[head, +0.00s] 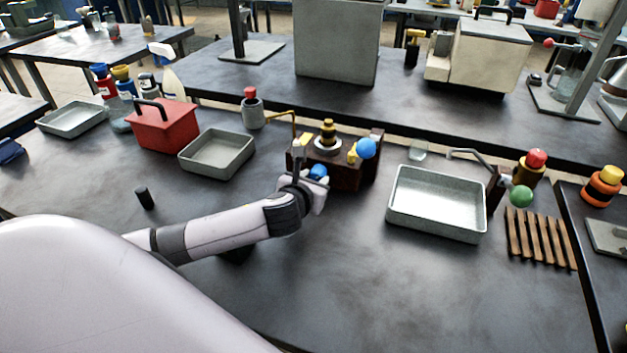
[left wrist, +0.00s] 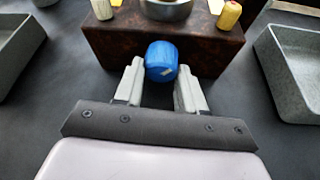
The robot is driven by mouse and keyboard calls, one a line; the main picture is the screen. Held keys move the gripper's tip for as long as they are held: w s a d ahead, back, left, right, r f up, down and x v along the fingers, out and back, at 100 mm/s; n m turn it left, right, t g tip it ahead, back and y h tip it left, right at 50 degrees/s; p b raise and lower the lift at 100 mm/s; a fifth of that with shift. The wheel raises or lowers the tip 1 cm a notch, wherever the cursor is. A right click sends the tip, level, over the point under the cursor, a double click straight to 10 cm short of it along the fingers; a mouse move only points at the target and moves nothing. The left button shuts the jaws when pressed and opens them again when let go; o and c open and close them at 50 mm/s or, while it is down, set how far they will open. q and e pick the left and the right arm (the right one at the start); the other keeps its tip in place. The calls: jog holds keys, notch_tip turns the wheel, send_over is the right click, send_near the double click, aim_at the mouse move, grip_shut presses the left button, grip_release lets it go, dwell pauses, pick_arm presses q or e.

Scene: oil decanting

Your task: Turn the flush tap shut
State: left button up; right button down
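A dark brown block (head: 347,178) stands on the bench with brass fittings and a brass pipe on top. A blue knob (left wrist: 161,62) sticks out from its front face; it also shows in the head view (head: 318,171), partly hidden by my gripper. My left gripper (left wrist: 160,82) is at this knob, one finger on each side, and both fingers appear to touch it. A blue ball (head: 366,148) sits at the block's upper right. I cannot tell from any marking which part is the flush tap. My right gripper is in neither view.
Grey trays stand left (head: 217,153) and right (head: 437,203) of the block. A red toolbox (head: 163,125) stands further left. A green ball handle (head: 521,196) and wooden slats (head: 540,238) lie at the right. The bench front is mostly clear.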

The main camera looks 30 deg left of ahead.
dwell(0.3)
pick_arm(q)
jog(key=shift+n+h+p, duration=0.4)
jog(key=shift+p, duration=0.2)
jog(key=shift+a+n+h, duration=0.1)
jog(key=shift+n+h, duration=0.2)
jog(key=shift+n, duration=0.2)
jog(key=shift+f+n+t+h, duration=0.1)
jog(key=shift+n+t+h, duration=0.3)
jog(key=shift+n+h, duration=0.8)
jog(key=shift+n, duration=0.6)
jog(key=shift+t, duration=0.3)
jog(key=o, duration=1.1)
jog(key=shift+c, duration=0.2)
